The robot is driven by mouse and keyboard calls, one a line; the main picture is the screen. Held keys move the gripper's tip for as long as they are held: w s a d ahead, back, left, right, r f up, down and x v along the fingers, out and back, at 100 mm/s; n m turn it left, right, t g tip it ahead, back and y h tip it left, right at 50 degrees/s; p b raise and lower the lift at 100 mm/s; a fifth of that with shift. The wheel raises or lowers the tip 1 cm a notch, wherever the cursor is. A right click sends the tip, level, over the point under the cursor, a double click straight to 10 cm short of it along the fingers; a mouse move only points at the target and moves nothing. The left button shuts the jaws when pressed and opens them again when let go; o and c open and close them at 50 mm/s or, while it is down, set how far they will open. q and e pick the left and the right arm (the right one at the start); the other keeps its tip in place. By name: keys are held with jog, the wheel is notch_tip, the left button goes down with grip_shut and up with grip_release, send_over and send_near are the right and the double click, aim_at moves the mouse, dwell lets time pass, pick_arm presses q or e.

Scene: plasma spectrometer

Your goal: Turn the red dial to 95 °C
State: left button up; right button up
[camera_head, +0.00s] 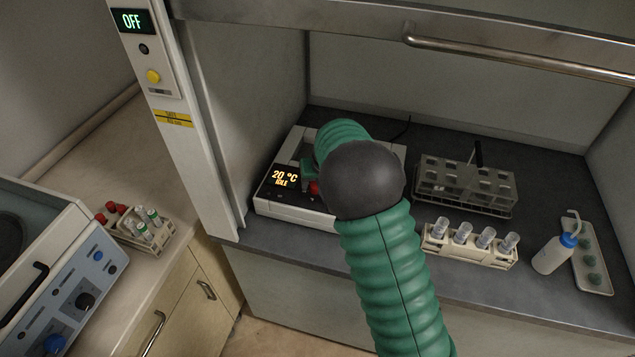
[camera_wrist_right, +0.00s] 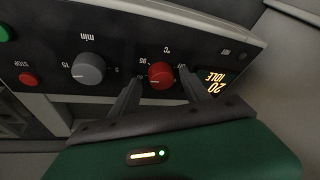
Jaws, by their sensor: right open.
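The red dial (camera_wrist_right: 161,75) is on the dark panel of the heating device (camera_head: 290,212) in the fume hood. In the head view only a bit of the red dial (camera_head: 314,188) shows beside my arm. The display (camera_head: 285,178) reads 20 °C IDLE. My right gripper (camera_wrist_right: 159,78) is open, with one finger on each side of the red dial in the wrist view. Gaps show between fingers and dial; whether either finger touches it I cannot tell. In the head view my right arm hides most of the gripper. My left gripper is not in view.
A grey knob (camera_wrist_right: 89,69) marked min and a red stop button (camera_wrist_right: 28,79) sit near the dial. A tube rack (camera_head: 465,185), a vial holder (camera_head: 470,243) and a wash bottle (camera_head: 553,254) stand to the right. The hood sash handle (camera_head: 520,58) is above.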

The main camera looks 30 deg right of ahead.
jog(key=shift+a, duration=0.15)
jog(key=shift+c, duration=0.3)
jog(key=shift+a, duration=0.1)
jog(key=c, duration=0.5)
grip_shut()
jog(key=shift+r+m+p, duration=0.3)
jog(key=shift+m+p, duration=0.1)
jog(key=shift+p, duration=0.45)
jog(key=m+h+p, duration=0.1)
jog(key=m+p, duration=0.2)
jog(key=p, duration=0.2)
jog(key=shift+g, duration=0.3)
jog(key=shift+w+a+f+m+g+h+p, duration=0.15)
jog(key=shift+m+h+p, duration=0.15)
jog(key=shift+m+p, duration=0.3)
jog(key=shift+d+m+g+h+p, duration=0.15)
jog(key=shift+m+h+p, duration=0.15)
jog(key=shift+m+p, duration=0.3)
jog(key=shift+a, duration=0.1)
jog(key=o, duration=0.6)
grip_release()
jog(key=shift+f, duration=0.1)
jog(key=shift+c, duration=0.2)
